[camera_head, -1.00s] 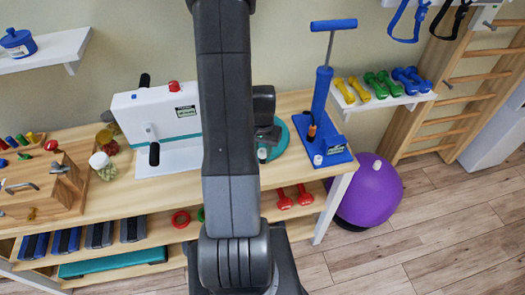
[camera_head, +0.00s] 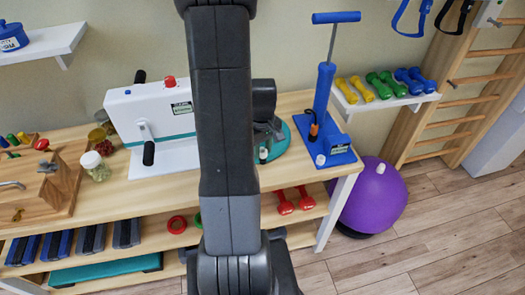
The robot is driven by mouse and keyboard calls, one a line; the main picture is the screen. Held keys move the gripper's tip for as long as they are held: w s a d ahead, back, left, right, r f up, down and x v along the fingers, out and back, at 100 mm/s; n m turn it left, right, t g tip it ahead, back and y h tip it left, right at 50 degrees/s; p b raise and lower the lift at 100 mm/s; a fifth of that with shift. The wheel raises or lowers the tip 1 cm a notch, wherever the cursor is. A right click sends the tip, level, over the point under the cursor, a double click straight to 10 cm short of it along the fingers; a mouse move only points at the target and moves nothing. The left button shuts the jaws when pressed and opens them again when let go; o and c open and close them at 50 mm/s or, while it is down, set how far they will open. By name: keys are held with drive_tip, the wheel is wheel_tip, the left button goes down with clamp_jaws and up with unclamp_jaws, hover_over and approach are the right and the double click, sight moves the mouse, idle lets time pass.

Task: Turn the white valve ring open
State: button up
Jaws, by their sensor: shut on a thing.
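My gripper (camera_head: 264,148) is mostly hidden behind my upright dark arm. Its dark wrist and jaws show just right of the arm, pointing down over a round teal piece (camera_head: 277,150) on the wooden bench. A small whitish part, seemingly the white valve ring (camera_head: 263,154), shows at the jaw tips, and my gripper appears shut on it. It is too small and covered to tell how far it is turned. To the right stands a blue hand pump (camera_head: 322,100) on a blue base with a white knob (camera_head: 320,160).
A white crank machine (camera_head: 150,112) stands left of my arm on the bench (camera_head: 120,200), with a glass jar (camera_head: 96,168) and wooden board (camera_head: 55,190) farther left. Dumbbells (camera_head: 380,88) lie on a wall shelf. A purple ball (camera_head: 375,205) stands right of the bench.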

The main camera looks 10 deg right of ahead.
drive_tip(key=n+b, duration=0.1)
drive_tip(key=n, duration=0.4)
drive_tip(key=shift+n, duration=0.4)
drive_tip(key=shift+b, duration=0.3)
drive_tip(key=o, duration=0.7)
wheel_tip(320, 180, up, 14)
drive_tip(key=shift+f, duration=0.1)
